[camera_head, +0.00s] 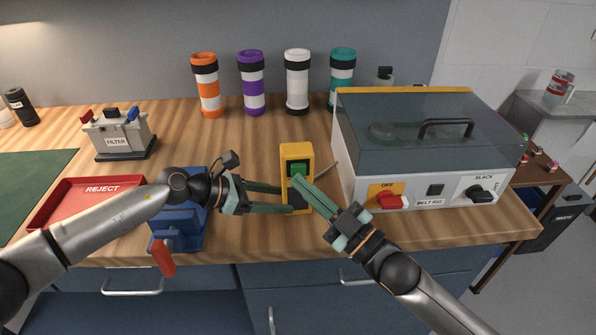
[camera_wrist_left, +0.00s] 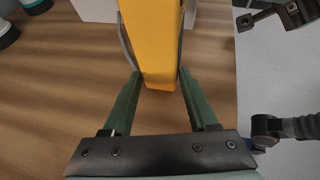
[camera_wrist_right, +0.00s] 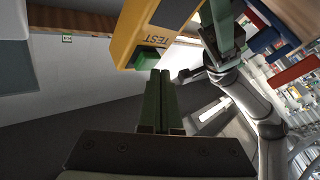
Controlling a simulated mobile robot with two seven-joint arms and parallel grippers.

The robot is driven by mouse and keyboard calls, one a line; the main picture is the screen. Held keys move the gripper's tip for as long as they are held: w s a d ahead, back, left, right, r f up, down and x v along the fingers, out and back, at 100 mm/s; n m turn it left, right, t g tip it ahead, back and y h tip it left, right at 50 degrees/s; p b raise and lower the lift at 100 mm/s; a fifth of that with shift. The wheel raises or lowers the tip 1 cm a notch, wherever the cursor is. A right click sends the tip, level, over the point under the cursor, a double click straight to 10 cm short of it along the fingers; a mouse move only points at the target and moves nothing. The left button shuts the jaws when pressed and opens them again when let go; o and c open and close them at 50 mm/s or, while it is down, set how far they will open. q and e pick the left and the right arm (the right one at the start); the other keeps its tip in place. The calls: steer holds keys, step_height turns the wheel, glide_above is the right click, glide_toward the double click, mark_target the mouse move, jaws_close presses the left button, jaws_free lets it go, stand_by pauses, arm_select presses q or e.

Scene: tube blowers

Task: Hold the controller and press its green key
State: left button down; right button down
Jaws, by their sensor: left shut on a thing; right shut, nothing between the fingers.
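The controller (camera_head: 296,151) is a yellow box with a green key (camera_head: 299,168) and a dark lower part. It is upright near the front of the counter. My left gripper (camera_head: 286,199) is shut on its lower part from the left; in the left wrist view the fingers (camera_wrist_left: 160,76) lie on both sides of the yellow body (camera_wrist_left: 162,40). My right gripper (camera_head: 297,180) is shut and empty, its tips at the green key's lower edge. In the right wrist view the tips (camera_wrist_right: 160,72) are just beside the green key (camera_wrist_right: 148,59), under the TEST label; I cannot tell whether they touch.
The belt rig (camera_head: 420,150), with a clear lid and red OFF switch, stands right of the controller. A cable (camera_head: 328,168) runs between them. A blue vise-like tool (camera_head: 180,235) and red REJECT tray (camera_head: 80,200) are left. A filter box (camera_head: 118,138) and several striped tubes (camera_head: 252,80) stand behind.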

steer(key=shift+w, duration=0.5)
stand_by(0.7)
steer(key=shift+s, duration=0.95)
steer(key=shift+s, duration=2.5)
arm_select(q)
steer(key=shift+c, duration=0.6)
jaws_free()
